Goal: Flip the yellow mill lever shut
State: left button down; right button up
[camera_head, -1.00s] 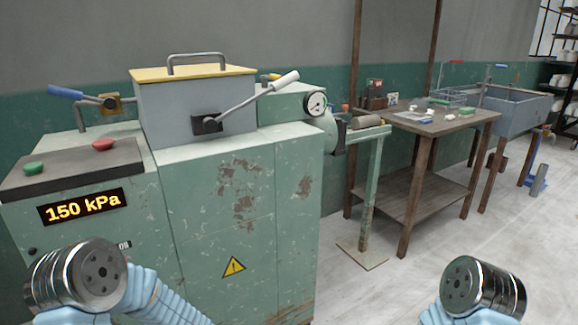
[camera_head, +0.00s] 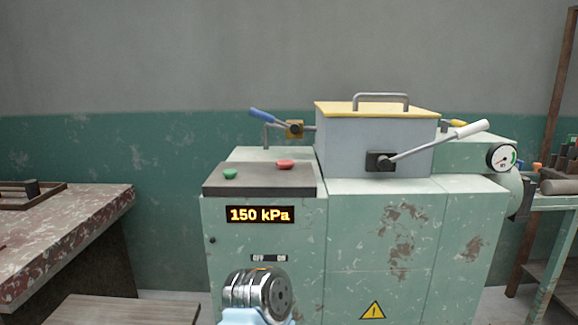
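The green mill (camera_head: 360,240) stands right of centre, with a grey hopper box (camera_head: 345,140) under a yellow lid (camera_head: 375,110). A short yellow lever (camera_head: 455,123) shows behind the box's right edge; its base is mostly hidden, so I cannot tell whether it is open or shut. A lever with a white grip (camera_head: 470,130) slants up to the right from the box front. A metal joint of my arm shows at the bottom centre. Neither gripper is in view.
The mill's dark panel (camera_head: 258,180) carries a green button (camera_head: 230,174) and a red button (camera_head: 284,164). The display (camera_head: 259,214) reads 150 kPa. A round gauge (camera_head: 501,157) is at the right. A worn table (camera_head: 60,225) stands left, with a gap before the mill.

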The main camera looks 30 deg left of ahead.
aim_at(446, 124)
jog(key=i+l+u, duration=0.1)
jog(key=u, duration=0.4)
jog(key=i+l+u, duration=0.15)
jog(key=l+u, duration=0.15)
jog(key=l, duration=0.55)
jog(key=i+l+u, duration=0.1)
jog(key=l+u, duration=0.2)
jog(key=l, duration=0.6)
jog(key=i+l, duration=0.1)
jog(key=l, duration=1.1)
jog(key=i+l+u, duration=0.1)
jog(key=l, duration=1.1)
